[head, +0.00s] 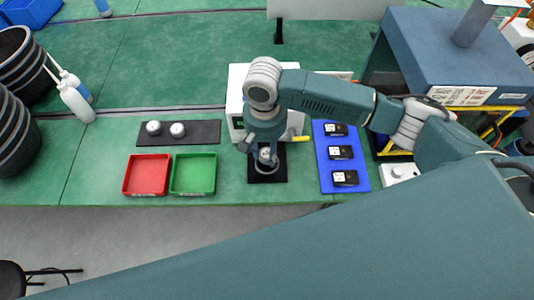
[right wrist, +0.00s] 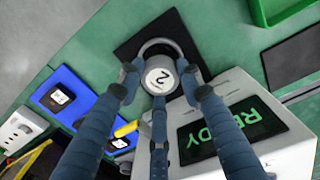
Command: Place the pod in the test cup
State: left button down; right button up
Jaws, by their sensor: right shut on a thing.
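My right gripper (head: 264,157) is above the black mat in front of the white tester. In the right wrist view its three fingers (right wrist: 159,84) are shut around a pod (right wrist: 161,79), a round white-topped piece marked "2". The pod shows inside the metallic ring of the test cup (right wrist: 163,44), which stands on the black mat (right wrist: 127,50). In the head view the gripper mostly hides the pod and the cup. I cannot tell whether the pod rests on the cup's bottom. My left gripper is not in view.
The white tester (right wrist: 233,97) shows "READY" on its screen. Two more pods (head: 153,128) (head: 177,130) sit on a dark tray (head: 205,133). A red bin (head: 146,175) and a green bin (head: 193,174) are left; a blue mat (head: 327,182) with black modules is right.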

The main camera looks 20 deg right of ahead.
aim_at(267, 153)
jog(key=shift+f, duration=1.3)
jog(key=shift+f, duration=0.25)
jog(key=shift+s+f+p, duration=0.1)
jog(key=shift+f+p, duration=0.2)
jog(key=shift+f, duration=0.05)
jog(key=o, duration=1.1)
jog(key=shift+o, duration=0.2)
jog(key=shift+r, duration=0.4)
notch_tip(267, 153, up, 12)
jog(key=b, duration=0.2)
jog(key=shift+a+r, duration=0.15)
jog(key=shift+r, duration=0.1)
jog(key=shift+f, duration=0.1)
